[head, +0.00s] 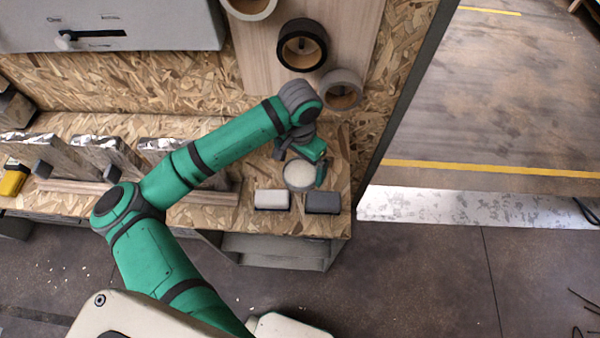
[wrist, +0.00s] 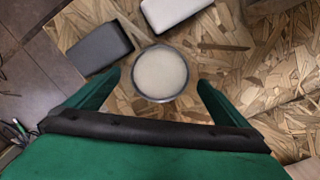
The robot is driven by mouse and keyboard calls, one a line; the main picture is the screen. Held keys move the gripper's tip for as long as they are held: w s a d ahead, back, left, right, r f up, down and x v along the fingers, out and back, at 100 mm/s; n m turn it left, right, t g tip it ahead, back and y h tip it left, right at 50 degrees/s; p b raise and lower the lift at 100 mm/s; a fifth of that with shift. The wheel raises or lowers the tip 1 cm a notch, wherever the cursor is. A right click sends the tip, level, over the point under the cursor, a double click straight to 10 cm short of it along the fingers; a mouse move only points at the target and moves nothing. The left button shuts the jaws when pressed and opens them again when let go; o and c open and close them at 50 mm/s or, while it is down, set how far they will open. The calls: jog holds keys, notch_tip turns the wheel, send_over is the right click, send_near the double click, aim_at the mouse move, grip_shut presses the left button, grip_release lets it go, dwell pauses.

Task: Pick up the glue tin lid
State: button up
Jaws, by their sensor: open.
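A round, pale cream disc with a dark rim, which looks like the glue tin lid (head: 299,174), is on the chipboard bench near its right end. In the wrist view the lid (wrist: 160,73) lies ahead of my fingers, roughly centred between them. My gripper (head: 308,160) is over the far side of the lid in the head view. In the wrist view my gripper (wrist: 156,82) is open and empty, with one green finger on each side. Whether the lid sits on a tin beneath it is hidden.
A light grey block (head: 271,199) and a dark grey block (head: 322,202) lie close to the lid at the bench's front edge. Tape rolls (head: 302,45) hang on the board behind. Foil-wrapped pieces (head: 100,155) stand to the left. The bench (head: 335,226) ends just right of the dark block.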

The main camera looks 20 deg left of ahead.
aim_at(300, 174)
jog(key=shift+f, duration=1.45)
jog(key=shift+c, duration=0.3)
jog(key=c, duration=1.3)
jog(key=shift+r, duration=0.1)
